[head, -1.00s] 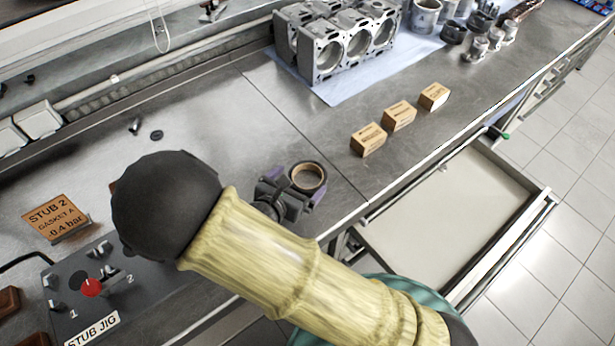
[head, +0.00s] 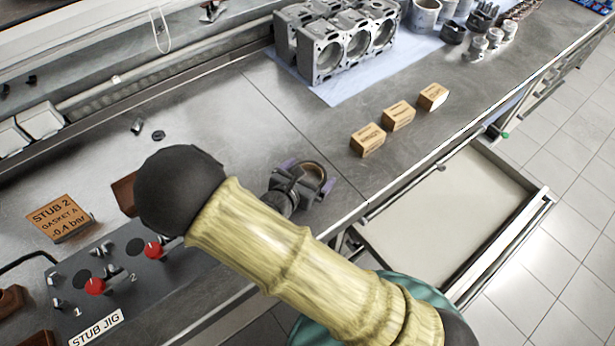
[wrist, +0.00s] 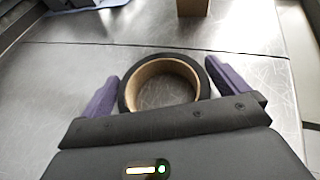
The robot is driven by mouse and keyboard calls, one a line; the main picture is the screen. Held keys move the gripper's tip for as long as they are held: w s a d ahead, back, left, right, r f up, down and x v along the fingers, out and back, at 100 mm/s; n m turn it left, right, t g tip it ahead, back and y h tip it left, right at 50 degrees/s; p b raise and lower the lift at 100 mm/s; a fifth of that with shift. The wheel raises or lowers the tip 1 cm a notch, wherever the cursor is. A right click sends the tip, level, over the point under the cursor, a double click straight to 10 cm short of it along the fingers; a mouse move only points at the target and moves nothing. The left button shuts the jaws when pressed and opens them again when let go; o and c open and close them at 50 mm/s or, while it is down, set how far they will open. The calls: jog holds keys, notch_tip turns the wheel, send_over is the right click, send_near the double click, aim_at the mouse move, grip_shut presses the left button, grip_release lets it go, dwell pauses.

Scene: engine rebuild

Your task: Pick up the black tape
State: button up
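The black tape is a roll with a tan cardboard core. In the wrist view the black tape (wrist: 124,97) lies flat on the metal bench, between the two purple fingers of my gripper (wrist: 168,90). The fingers stand apart, one on each side of the roll, with a gap visible at least on the left. In the head view my gripper (head: 303,179) is low over the bench near its front edge, and the tape (head: 318,167) shows partly behind it. Part of the roll's near side is hidden by the gripper body.
Several small cardboard boxes (head: 397,116) stand to the right. An engine block (head: 335,45) sits on a blue cloth behind. A stub jig panel (head: 120,285) with red knobs is at lower left. An open drawer (head: 455,215) juts out below the bench front.

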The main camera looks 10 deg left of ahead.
jog(key=c, duration=0.7)
jog(key=shift+r, duration=0.15)
notch_tip(320, 180, up, 10)
jog(key=shift+f, duration=0.15)
dwell(0.5)
